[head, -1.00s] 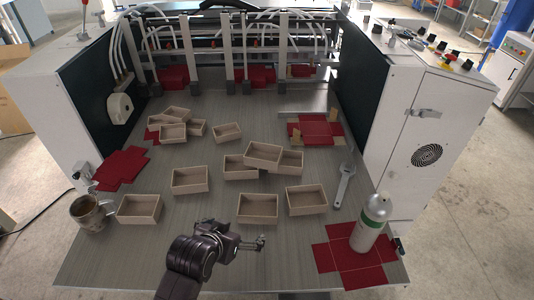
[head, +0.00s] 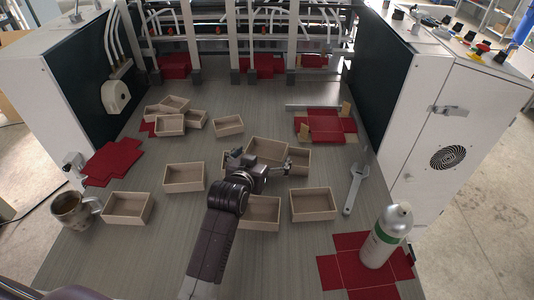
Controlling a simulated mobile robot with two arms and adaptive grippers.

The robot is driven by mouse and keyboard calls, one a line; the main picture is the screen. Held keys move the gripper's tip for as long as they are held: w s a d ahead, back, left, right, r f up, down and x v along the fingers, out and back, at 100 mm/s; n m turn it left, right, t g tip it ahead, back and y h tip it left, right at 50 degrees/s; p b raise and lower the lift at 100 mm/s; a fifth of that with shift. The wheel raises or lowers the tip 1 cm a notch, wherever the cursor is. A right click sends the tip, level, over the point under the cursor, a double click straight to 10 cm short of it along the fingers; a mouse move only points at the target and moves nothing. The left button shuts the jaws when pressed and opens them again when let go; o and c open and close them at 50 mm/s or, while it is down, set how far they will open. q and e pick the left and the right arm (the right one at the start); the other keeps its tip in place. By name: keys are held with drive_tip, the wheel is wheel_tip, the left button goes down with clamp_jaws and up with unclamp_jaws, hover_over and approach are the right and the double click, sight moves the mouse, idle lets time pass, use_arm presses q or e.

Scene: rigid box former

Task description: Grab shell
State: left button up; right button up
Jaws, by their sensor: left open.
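Several open, light-brown box shells stand on the grey table in the head view. One shell (head: 268,149) is in the middle, partly behind my left gripper (head: 291,163), and another shell (head: 299,167) is close to its right. A shell (head: 262,222) lies under my left arm, partly hidden by it. Other shells are at the front right (head: 314,204), left of the arm (head: 184,177) and at the front left (head: 127,208). My left gripper is open over the middle group, fingers pointing right; contact cannot be told. My right gripper is not in view.
A spray can (head: 385,238) stands on a red cut-out sheet (head: 350,272) at the front right. A wrench (head: 354,189) lies near the right side. A metal mug (head: 74,211) is at the left edge. More shells (head: 170,125) cluster at the back left.

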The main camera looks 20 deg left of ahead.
sight(270, 146)
use_arm(q)
drive_tip(key=p+x, duration=0.1)
drive_tip(key=x, duration=0.2)
drive_tip(key=shift+r, duration=0.1)
drive_tip(key=shift+w+a+f, duration=0.1)
drive_tip(key=shift+w+f, duration=0.15)
drive_tip(key=shift+w, duration=0.2)
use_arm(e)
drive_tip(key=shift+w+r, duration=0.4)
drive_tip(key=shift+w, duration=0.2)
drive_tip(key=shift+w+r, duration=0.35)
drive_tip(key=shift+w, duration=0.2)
use_arm(q)
drive_tip(key=shift+c, duration=0.4)
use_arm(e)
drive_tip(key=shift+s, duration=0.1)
use_arm(q)
drive_tip(key=shift+c, duration=1.4)
drive_tip(key=c, duration=0.7)
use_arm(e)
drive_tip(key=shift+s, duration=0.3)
